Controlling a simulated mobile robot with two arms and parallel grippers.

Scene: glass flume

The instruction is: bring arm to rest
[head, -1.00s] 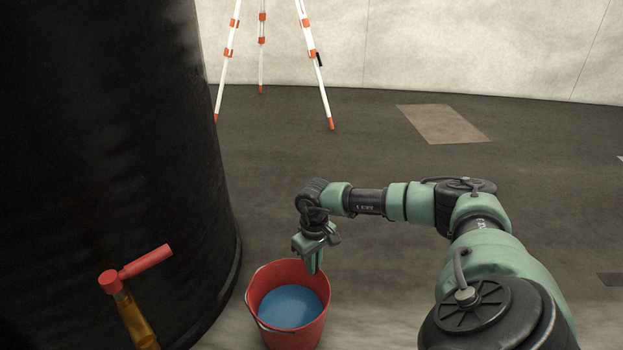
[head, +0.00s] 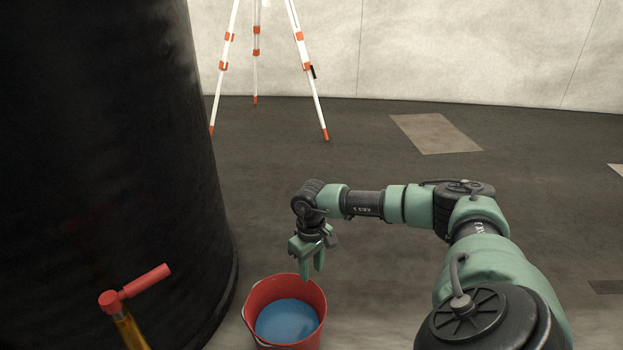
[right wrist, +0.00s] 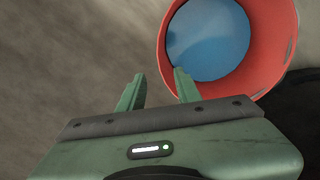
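My right arm reaches in from the right in the head view, and its green gripper (head: 312,274) points down over the back rim of the red bucket. In the right wrist view the bucket (right wrist: 272,32) lies beyond the fingers, at the upper right. My left gripper is not in view.
A large black cylinder (head: 100,150) fills the left side. In front of it is a red-handled valve (head: 140,286) on a yellow pipe (head: 131,333). A white and orange tripod (head: 308,80) stands near the pale back wall (head: 450,50). The floor at centre right is open.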

